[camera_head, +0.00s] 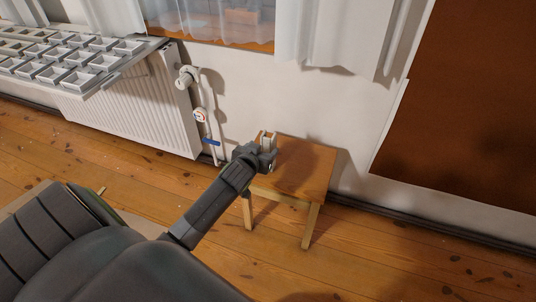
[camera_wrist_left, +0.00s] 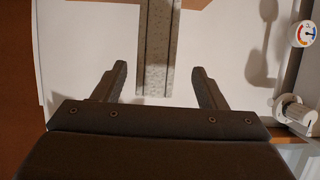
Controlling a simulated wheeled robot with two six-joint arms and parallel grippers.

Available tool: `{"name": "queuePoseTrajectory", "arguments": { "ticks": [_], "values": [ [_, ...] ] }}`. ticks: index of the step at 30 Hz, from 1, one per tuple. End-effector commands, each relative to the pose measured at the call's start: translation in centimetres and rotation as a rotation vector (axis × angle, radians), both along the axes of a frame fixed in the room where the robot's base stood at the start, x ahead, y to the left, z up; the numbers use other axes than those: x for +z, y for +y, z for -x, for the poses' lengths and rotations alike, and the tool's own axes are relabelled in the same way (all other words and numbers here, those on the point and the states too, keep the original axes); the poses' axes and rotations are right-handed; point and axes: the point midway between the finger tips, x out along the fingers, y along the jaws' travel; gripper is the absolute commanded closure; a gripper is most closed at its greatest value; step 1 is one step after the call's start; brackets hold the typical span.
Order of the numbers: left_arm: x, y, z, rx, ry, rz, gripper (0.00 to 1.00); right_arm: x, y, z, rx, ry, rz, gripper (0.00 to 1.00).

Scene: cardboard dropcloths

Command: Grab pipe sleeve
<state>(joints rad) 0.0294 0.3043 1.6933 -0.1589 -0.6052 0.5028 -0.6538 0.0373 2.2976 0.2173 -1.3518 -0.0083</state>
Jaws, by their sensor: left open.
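A grey, mottled channel-shaped piece (camera_wrist_left: 158,45), which looks like the pipe sleeve, runs from the top edge of the left wrist view to between my left fingers. My left gripper (camera_head: 265,153) reaches to the stool's left back corner. In the wrist view its fingers stand apart on both sides of the piece, with gaps visible. Whether the piece rests on the stool is hard to tell. My right gripper is not in view.
A wooden stool (camera_head: 307,168) stands by the wall. Left of it are a radiator (camera_head: 140,112), a valve knob (camera_head: 188,77), a round gauge (camera_head: 200,115) and a pipe with a blue band (camera_head: 211,142). A rack of small trays (camera_head: 70,62) sits above the radiator. The front floor is open.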

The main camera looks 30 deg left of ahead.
Motion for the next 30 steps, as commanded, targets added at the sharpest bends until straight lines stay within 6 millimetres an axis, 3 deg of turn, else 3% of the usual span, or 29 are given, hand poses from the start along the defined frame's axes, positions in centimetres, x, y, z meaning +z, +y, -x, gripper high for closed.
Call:
{"name": "queuePoseTrajectory", "arguments": {
  "ticks": [9, 18, 30],
  "values": [
    [-1.6, 0.5, -4.0, -0.001, -0.002, -0.001, 0.35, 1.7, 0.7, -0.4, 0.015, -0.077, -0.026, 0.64],
    [-1.6, 0.6, -4.3, -0.001, -0.001, -0.001, 0.35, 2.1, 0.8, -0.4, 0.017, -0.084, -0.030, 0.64],
    [-1.6, 0.5, -4.3, -0.002, -0.001, 0.000, 0.82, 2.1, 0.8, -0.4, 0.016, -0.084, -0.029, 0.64]
  ]
}}
